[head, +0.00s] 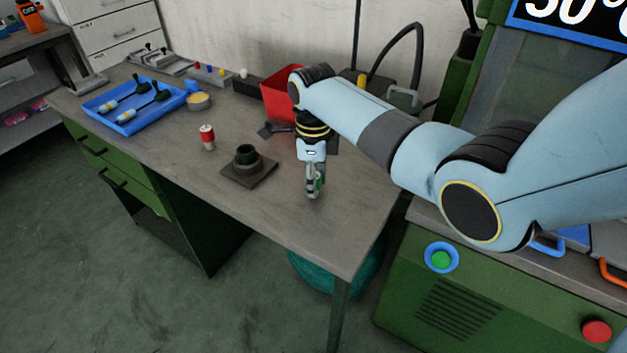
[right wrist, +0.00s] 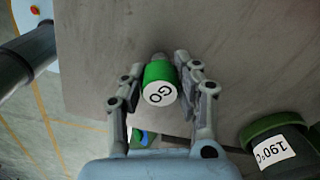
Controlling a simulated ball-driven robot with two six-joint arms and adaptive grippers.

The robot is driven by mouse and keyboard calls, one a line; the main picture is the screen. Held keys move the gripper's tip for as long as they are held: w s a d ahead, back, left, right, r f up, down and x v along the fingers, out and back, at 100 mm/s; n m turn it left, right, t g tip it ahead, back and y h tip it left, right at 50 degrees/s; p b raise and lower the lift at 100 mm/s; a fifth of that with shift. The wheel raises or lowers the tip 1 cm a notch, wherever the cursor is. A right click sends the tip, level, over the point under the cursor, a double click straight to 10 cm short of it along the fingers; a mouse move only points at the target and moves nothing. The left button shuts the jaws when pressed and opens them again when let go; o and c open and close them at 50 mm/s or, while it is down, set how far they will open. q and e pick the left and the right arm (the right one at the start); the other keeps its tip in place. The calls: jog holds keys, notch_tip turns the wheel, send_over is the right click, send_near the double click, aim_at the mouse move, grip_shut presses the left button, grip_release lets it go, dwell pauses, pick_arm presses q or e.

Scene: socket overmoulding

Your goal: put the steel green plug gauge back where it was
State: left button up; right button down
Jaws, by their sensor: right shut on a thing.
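The green plug gauge (right wrist: 159,82) is between the two fingers of my right gripper (right wrist: 163,88) in the right wrist view. Its white end reads "GO" and a grey metal end shows past the green band. In the head view my right gripper (head: 314,184) points down over the front right of the workbench, and a little green of the gauge (head: 319,183) shows between the fingers. I cannot tell whether the gauge touches the bench. My left gripper is not in view.
A red and white cylinder (head: 207,137) stands on the workbench (head: 190,170). A blue tray (head: 128,112) and red bin (head: 280,100) are farther back.

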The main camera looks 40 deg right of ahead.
jog(key=shift+f, duration=0.15)
jog(key=c, duration=1)
grip_release()
notch_tip(320, 180, up, 12)
jog(key=shift+r+p, duration=0.2)
jog(key=shift+p, duration=0.3)
